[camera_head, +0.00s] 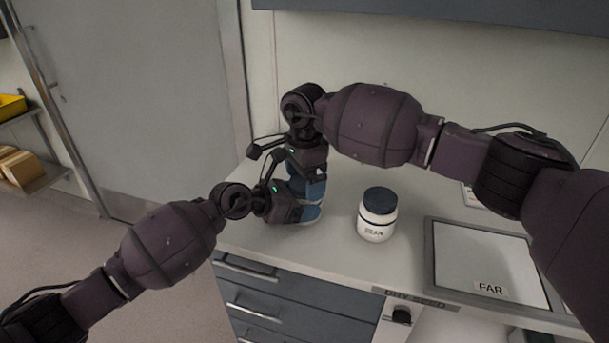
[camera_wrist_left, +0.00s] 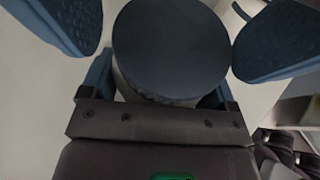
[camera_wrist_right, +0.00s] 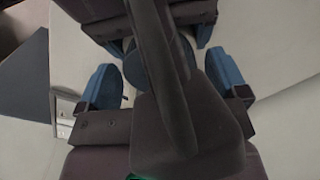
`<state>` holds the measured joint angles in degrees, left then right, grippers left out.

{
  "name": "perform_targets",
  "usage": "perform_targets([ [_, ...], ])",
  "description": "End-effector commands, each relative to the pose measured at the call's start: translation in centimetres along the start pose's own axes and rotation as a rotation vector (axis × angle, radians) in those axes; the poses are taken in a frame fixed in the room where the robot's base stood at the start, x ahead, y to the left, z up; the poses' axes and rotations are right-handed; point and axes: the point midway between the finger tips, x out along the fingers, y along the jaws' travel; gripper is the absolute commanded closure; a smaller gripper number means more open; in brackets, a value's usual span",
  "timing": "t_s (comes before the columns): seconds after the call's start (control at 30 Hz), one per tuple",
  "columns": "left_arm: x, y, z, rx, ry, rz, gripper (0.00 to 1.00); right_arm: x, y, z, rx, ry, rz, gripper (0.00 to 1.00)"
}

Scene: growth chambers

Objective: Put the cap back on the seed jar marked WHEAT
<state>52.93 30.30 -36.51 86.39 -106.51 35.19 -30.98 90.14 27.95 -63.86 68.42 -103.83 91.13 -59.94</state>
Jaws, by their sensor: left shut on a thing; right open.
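In the head view my left gripper (camera_head: 310,214) and right gripper (camera_head: 309,187) are close together at the left part of the counter and hide what is between them. The left wrist view shows a round dark blue cap (camera_wrist_left: 170,45) from above, with a pale jar body partly visible beneath it. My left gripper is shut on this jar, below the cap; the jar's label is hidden. My right gripper's open fingers stand apart on either side of the cap in the left wrist view. In the right wrist view the cap (camera_wrist_right: 134,66) is mostly covered by dark arm parts.
A white jar marked BEAN (camera_head: 376,222) with a dark cap stands to the right of the grippers. A framed pad marked FAR (camera_head: 432,262) lies further right. Drawers (camera_head: 280,303) are under the counter's front edge. A wall rises behind; a grey door is at left.

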Motion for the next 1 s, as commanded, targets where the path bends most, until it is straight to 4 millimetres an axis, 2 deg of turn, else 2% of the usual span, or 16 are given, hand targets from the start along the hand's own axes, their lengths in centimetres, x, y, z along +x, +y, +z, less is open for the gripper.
perform_targets([
  [0.03, -0.02, 0.01, 0.07, 0.0, -0.001, 0.0, 0.85, -0.03, 0.0, 0.0, 0.0, 0.0, 0.0, 0.08],
  [0.37, -0.02, 0.0, 0.08, 0.001, -0.001, 0.0, 0.85, -0.05, 0.0, -0.02, 0.001, 0.0, 0.0, 0.58],
  [0.53, -0.01, 0.0, 0.08, 0.001, -0.001, 0.0, 0.85, -0.06, 0.0, -0.03, 0.026, 0.0, 0.0, 0.59],
  [0.8, -0.01, -0.01, 0.09, 0.001, -0.001, 0.0, 0.85, -0.05, 0.0, -0.05, 0.253, 0.0, 0.0, 0.59],
  [1.0, -0.01, -0.02, 0.08, 0.001, -0.001, 0.0, 0.85, -0.05, 0.0, -0.06, 0.299, 0.0, -0.001, 0.59],
])
